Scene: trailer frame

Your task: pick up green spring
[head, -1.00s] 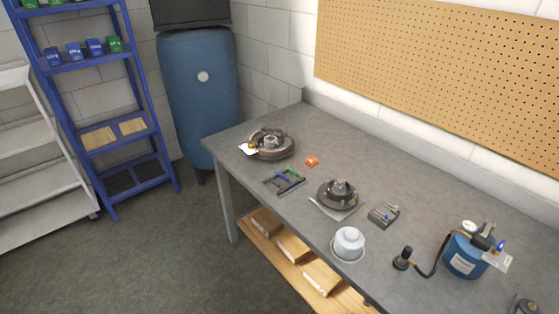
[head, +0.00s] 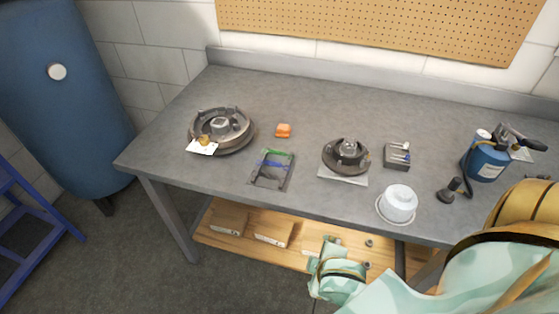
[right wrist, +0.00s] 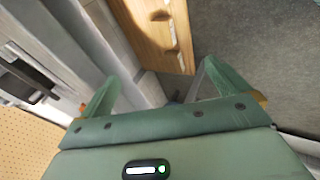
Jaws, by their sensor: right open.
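A small dark tray (head: 270,180) lies near the front edge of the bench, left of centre in the head view. Thin green and blue pieces lie at its back part; the green piece (head: 284,154) may be the green spring, but it is too small to be sure. My right gripper (head: 329,246) is in front of the bench edge, low and to the right of the tray, apart from it. In the right wrist view my right gripper (right wrist: 162,68) is open with nothing between its fingers. My left gripper is not in view.
A wooden shelf (head: 300,262) runs below.

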